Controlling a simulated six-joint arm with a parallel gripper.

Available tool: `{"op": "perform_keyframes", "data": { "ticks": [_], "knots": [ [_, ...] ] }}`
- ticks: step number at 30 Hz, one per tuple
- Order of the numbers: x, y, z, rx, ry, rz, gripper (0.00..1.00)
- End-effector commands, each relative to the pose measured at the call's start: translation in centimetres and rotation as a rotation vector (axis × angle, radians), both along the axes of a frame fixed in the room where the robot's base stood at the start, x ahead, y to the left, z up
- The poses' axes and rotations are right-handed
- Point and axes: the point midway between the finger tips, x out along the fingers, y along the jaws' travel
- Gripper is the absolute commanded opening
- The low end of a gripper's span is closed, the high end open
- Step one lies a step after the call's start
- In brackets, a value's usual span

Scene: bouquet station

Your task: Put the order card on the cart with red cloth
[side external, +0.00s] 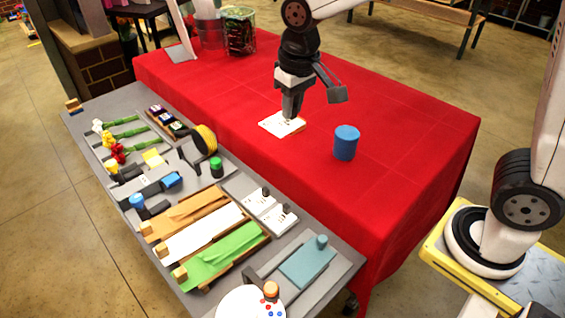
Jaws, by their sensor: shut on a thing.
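The order card (273,125) is a small white card with faint markings and lies at the red cloth's surface, near its front edge. My gripper (291,114) points down over the card's right part. It is shut on the card, and its fingers hide the part that they hold. I cannot tell whether the card rests flat on the cloth or hangs just above it. The cart with red cloth (400,135) stretches across the middle of the view.
A blue cylinder (346,143) stands on the cloth right of my gripper. Glass containers (240,30) and a white panel (181,32) stand at the cloth's far left. A grey bench (345,262) in front holds flowers, coloured wraps, a tape roll and white cards. The cloth's right part is clear.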

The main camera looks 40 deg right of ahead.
Motion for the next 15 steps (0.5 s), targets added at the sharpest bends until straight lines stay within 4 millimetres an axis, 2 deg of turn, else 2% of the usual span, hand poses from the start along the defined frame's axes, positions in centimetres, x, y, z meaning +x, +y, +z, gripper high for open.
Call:
{"op": "perform_keyframes", "data": {
  "ticks": [8,15],
  "knots": [
    [0.3,-5.1,-0.2,-0.001,0.002,-0.159,0.00],
    [-0.2,-11.0,-0.3,-0.001,0.002,-0.345,0.00]
  ]
}}
